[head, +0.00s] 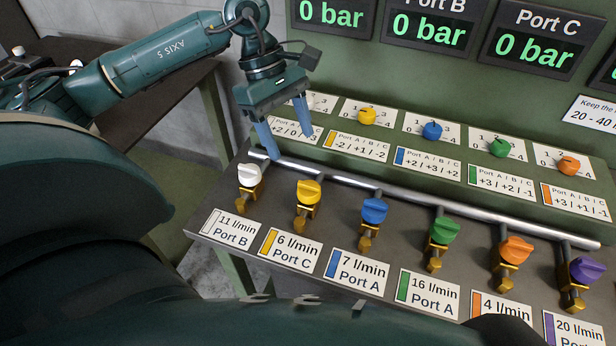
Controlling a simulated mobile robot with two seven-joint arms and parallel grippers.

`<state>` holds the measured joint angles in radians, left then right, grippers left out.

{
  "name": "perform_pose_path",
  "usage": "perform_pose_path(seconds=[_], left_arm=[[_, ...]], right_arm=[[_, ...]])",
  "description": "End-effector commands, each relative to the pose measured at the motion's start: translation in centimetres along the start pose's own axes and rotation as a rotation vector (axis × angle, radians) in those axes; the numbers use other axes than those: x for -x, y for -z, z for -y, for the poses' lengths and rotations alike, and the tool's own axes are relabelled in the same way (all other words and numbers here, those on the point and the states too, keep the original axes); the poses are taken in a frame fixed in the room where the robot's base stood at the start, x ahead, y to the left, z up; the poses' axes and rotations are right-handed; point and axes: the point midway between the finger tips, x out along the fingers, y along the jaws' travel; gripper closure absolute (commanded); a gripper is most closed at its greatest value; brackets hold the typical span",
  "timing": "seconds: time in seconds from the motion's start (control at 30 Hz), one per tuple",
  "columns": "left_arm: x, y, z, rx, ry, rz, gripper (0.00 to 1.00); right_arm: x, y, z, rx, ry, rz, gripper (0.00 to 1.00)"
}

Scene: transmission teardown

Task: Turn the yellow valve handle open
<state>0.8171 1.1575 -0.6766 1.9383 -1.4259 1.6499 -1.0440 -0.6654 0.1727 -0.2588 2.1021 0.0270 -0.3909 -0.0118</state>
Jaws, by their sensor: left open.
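The yellow valve handle (309,192) sits on its brass valve in the row along the bench, second from the left. It stands behind a label reading 6 l/min, Port C (291,249). My left gripper (286,130) is above and left of the yellow handle, near the silver pipe. Its two blue fingers are spread apart with nothing between them, and it is apart from the handle. My right gripper does not show clearly.
A white handle (250,174) is left of the yellow one; a blue handle (374,211) is right, then green, orange and purple handles. A silver pipe (400,194) runs behind them. Small coloured knobs sit on the panel behind. Displays read 0 bar (428,29).

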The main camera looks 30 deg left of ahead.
Motion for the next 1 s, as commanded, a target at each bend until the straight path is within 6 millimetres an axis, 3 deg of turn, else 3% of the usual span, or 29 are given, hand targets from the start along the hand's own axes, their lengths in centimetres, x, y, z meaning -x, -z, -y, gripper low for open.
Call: perform_pose_path(seconds=[0.3, 0.5, 0.93, 1.0], left_arm=[[-6.7, -0.2, 0.1, 0.000, 0.004, 0.006, 0.38], [-9.5, -0.2, 0.0, 0.000, 0.002, 0.005, 0.38], [-10.5, -0.2, 0.0, 0.000, -0.001, 0.004, 0.38], [-10.5, -0.2, 0.0, 0.000, -0.001, 0.004, 0.44]], right_arm=[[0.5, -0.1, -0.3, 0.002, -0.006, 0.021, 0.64], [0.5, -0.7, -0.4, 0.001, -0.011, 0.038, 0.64], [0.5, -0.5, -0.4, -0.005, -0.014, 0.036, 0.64], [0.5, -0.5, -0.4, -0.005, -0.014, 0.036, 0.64]])
